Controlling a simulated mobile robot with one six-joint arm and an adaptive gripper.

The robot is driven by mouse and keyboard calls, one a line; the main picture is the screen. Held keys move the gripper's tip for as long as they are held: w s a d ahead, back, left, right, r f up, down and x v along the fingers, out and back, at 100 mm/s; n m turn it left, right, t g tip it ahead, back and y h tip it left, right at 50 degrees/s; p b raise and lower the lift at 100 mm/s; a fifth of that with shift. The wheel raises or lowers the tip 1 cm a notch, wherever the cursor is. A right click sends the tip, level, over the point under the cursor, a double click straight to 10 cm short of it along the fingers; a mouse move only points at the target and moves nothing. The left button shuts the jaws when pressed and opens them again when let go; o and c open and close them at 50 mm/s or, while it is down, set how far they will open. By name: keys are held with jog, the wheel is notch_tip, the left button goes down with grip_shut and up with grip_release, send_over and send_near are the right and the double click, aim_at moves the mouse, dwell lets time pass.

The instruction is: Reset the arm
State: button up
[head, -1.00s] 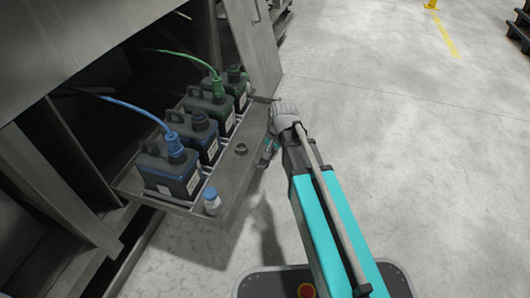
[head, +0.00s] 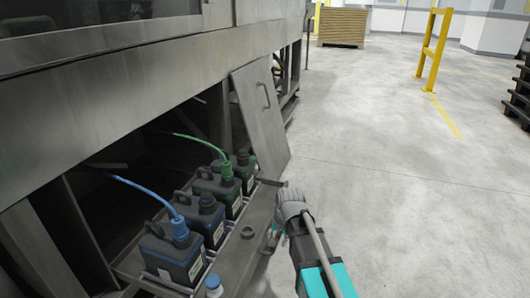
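My arm reaches up from the bottom of the head view, with its teal link low in the picture and its grey wrist above. My gripper (head: 270,240) is partly hidden by the wrist, beside the right edge of the grey tray (head: 240,262). I cannot tell whether its fingers are open or shut, and nothing held shows. On the tray stand dark canisters: a blue one with a blue hose (head: 172,254), a capped blue one (head: 204,220), one with a green hose (head: 220,189) and a capped green one (head: 244,172).
A blue-white cap (head: 214,284) and a dark ring cap (head: 248,232) are on the tray. A grey panel with a handle (head: 262,115) leans against the machine (head: 150,75). A yellow barrier (head: 433,50) stands far off.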

jog(key=s+d+r+n+h+p, duration=0.1)
jog(key=s+d+r+p, duration=0.3)
jog(key=r+p, duration=0.35)
jog(key=s+d+r+n+p, duration=0.2)
jog(key=s+d+r+p, duration=0.15)
jog(key=r+p, duration=0.4)
jog(key=s+d+r+n+h+p, duration=0.1)
jog(key=s+d+r+p, duration=0.2)
jog(key=d+r+p, duration=0.35)
notch_tip(320, 180, up, 37)
jog(key=a+p, duration=0.2)
jog(key=p, duration=3.5)
jog(key=shift+r+g+p, duration=0.2)
jog(key=shift+g+p, duration=0.15)
jog(key=shift+g, duration=0.05)
jog(key=shift+a, duration=0.15)
jog(key=shift+a, duration=0.1)
